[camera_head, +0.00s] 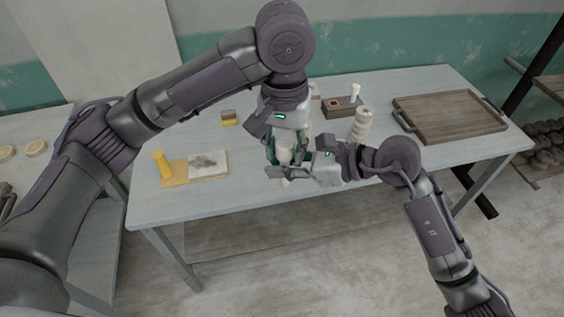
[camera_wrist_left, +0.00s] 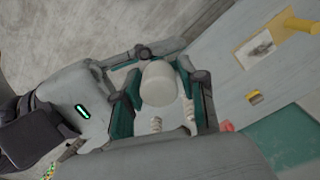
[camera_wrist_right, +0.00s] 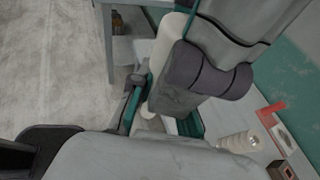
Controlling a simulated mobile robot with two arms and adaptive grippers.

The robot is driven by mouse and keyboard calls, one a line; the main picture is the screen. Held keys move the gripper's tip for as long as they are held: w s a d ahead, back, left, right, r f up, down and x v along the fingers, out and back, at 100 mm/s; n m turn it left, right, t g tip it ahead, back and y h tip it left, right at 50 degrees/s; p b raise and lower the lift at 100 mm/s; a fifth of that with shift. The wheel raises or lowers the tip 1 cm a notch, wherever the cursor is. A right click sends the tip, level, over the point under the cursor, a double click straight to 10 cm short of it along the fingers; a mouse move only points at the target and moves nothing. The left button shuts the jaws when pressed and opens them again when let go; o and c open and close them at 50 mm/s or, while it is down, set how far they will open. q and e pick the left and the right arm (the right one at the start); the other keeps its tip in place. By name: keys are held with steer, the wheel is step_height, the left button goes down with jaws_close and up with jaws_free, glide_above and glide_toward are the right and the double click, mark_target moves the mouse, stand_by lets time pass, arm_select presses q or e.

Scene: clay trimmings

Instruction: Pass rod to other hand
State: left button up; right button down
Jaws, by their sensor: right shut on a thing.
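The rod is a thick cream-white cylinder (camera_head: 286,149), roughly upright in the head view and partly hidden by both grippers. Its round end shows in the left wrist view (camera_wrist_left: 158,82), and its side shows in the right wrist view (camera_wrist_right: 168,38). My right gripper (camera_head: 284,170) comes from the right and is shut on the rod, holding it above the table's front edge. My left gripper (camera_head: 282,155) comes down from above. Its fingers stand on either side of the rod, apparently with gaps, so it looks open around it.
On the table (camera_head: 225,192) stand a yellow tool (camera_head: 161,163) on a board (camera_head: 175,174) with a smudged sheet, a small yellow-and-brown block (camera_head: 229,117), a ribbed cream piece (camera_head: 361,125) and a wooden tray (camera_head: 398,119). The two grippers are very close together.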

arm_select(q)
steer(key=shift+o, duration=1.1)
steer(key=shift+r, duration=0.1)
